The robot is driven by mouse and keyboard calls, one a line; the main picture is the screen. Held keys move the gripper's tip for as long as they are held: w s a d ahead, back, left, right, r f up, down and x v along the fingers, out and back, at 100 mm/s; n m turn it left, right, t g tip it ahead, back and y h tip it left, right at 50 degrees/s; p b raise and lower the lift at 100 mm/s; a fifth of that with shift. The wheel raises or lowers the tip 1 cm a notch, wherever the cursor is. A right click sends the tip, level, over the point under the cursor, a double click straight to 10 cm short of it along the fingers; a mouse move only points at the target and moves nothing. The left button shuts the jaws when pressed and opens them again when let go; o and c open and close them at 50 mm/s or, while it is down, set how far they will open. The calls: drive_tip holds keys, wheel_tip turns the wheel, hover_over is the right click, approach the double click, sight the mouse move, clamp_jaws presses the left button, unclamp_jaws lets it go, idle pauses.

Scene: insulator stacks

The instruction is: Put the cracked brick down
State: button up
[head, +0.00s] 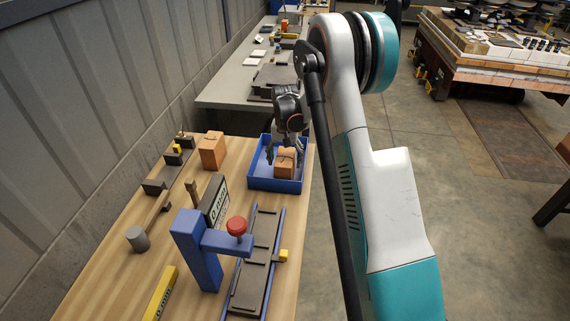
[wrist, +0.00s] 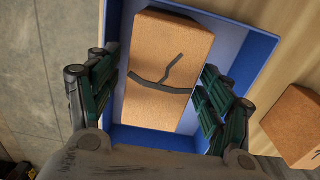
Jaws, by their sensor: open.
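The cracked brick (head: 285,163) is orange and sits inside the blue tray (head: 276,186) on the wooden table. In the wrist view the brick (wrist: 166,68) shows dark branching crack lines across its top face. It lies within the tray walls (wrist: 240,75), at a slight tilt to them. My gripper (head: 285,150) is over the tray. In the wrist view its green-padded fingers (wrist: 155,98) stand apart on either side of the brick, with a visible gap on the right side. Contact on the left side is hard to judge.
Another orange brick (head: 212,150) stands on the table left of the tray; it also shows in the wrist view (wrist: 292,124).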

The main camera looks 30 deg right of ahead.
wheel_tip(320, 180, up, 8)
drive_tip(key=shift+r+p, duration=0.1)
drive_tip(key=shift+p, duration=0.6)
drive_tip(key=s+a+r+n+t, duration=0.2)
drive_tip(key=s+a+r, duration=0.3)
drive_tip(key=s+r, duration=0.3)
drive_tip(key=s+a+r+n+t, duration=0.1)
drive_tip(key=s+a+r, duration=0.4)
drive_tip(key=r, duration=0.4)
drive_tip(key=s+a+n+t, duration=0.2)
drive_tip(key=s+a, duration=0.1)
drive_tip(key=s, duration=0.7)
drive_tip(key=s+a+n+t, duration=0.2)
drive_tip(key=s+a, duration=0.2)
drive_tip(key=s, duration=0.6)
drive_tip(key=shift+r, duration=0.4)
drive_tip(key=shift+s+f, duration=0.1)
drive_tip(key=shift+f, duration=0.05)
wheel_tip(320, 180, down, 2)
drive_tip(key=shift+b, duration=1.1)
